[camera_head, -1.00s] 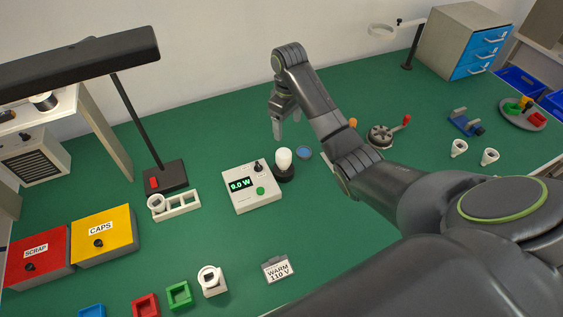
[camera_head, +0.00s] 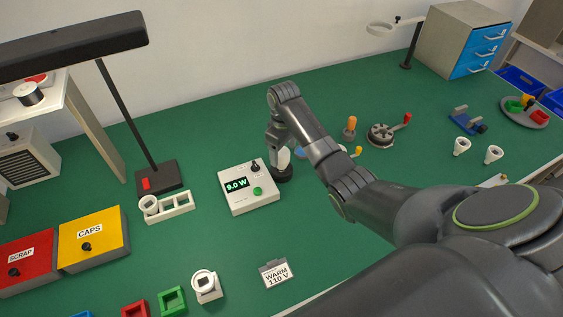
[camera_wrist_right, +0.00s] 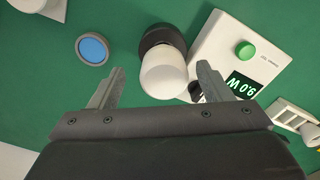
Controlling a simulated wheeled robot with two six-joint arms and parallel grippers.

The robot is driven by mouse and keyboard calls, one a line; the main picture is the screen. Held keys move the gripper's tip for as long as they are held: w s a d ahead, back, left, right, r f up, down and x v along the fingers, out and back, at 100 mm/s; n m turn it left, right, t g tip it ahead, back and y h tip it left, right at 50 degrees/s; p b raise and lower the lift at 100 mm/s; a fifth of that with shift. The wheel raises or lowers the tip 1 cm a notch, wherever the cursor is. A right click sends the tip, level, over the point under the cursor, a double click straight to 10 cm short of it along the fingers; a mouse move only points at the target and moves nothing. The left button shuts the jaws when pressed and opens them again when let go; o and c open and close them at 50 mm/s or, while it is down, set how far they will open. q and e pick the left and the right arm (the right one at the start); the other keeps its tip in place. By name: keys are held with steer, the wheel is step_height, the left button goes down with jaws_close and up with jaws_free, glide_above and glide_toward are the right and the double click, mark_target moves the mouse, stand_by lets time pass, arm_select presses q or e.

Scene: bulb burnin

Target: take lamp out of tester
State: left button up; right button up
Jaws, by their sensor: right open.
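The tester (camera_head: 247,189) is a white box with a green button and a display reading 9.0 W; it also shows in the right wrist view (camera_wrist_right: 214,52). The white lamp (camera_wrist_right: 163,76) stands in the black round socket (camera_wrist_right: 160,36) beside the box. In the head view the lamp (camera_head: 284,160) is partly hidden by my right gripper (camera_head: 277,150), and the socket (camera_head: 283,174) shows below it. In the right wrist view my right gripper (camera_wrist_right: 160,85) is open, with its fingers on either side of the lamp and gaps on both sides. My left gripper is out of view.
A blue disc (camera_wrist_right: 92,49) lies near the socket. A white rack (camera_head: 167,207) stands left of the tester, by the desk lamp base (camera_head: 157,178). Green mat is clear between the tester and the sign.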

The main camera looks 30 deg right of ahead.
steer(key=f, duration=0.3)
steer(key=shift+a+f+p, duration=0.2)
steer(key=shift+a+p, duration=0.05)
steer(key=shift+p, duration=0.05)
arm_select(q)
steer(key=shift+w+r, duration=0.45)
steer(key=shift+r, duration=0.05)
arm_select(e)
steer(key=shift+f, duration=0.35)
